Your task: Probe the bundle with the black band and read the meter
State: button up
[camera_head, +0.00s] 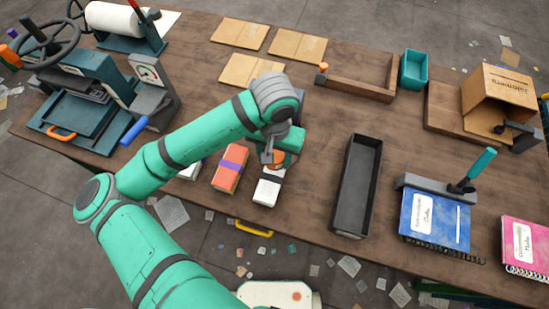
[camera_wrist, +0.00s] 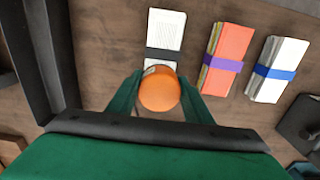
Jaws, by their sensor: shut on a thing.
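The bundle with the black band (camera_head: 268,190) is a white paper stack lying flat near the table's front edge. In the wrist view it shows ahead of my fingers, its black band (camera_wrist: 157,54) across its lower part. My gripper (camera_head: 277,155) is above the bundle's far end, shut on an orange rounded tool (camera_wrist: 160,92), likely the meter. The tool's lower end and any contact with the bundle are hidden. A small pale patch shows on the tool's edge, too small to read. A round dial (camera_head: 148,73) stands on the grey device at the left.
An orange bundle with a purple band (camera_head: 230,168) lies just left of the black-banded one. A white bundle with a blue band (camera_wrist: 277,70) lies beyond it. A long black tray (camera_head: 357,185) stands to the right. Notebooks (camera_head: 434,222) lie farther right.

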jog(key=shift+r, duration=2)
jog(key=shift+w, duration=0.1)
